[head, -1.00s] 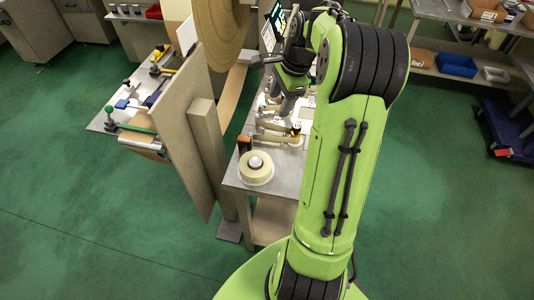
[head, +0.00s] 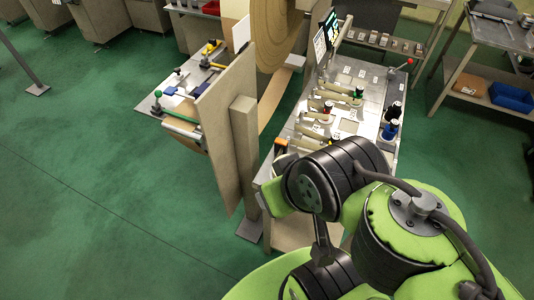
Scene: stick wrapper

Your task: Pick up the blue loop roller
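A small blue-topped part (head: 389,130) stands at the right edge of the grey machine bench (head: 372,72), just beyond my arm. A blue-handled tool (head: 175,92) also lies on the left side table. I cannot tell for certain which of the two is the blue loop roller. My arm fills the lower right of the head view, and its dark joint covers the bench's near end. My gripper does not show in the head view, and nothing held can be seen.
Green-topped (head: 358,92) and red-topped (head: 328,107) parts with pale rollers stand on the bench. A black-topped part (head: 394,108) is beside the blue one. An upright board (head: 228,125) and large brown roll (head: 272,35) stand left. Green floor is open at far left.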

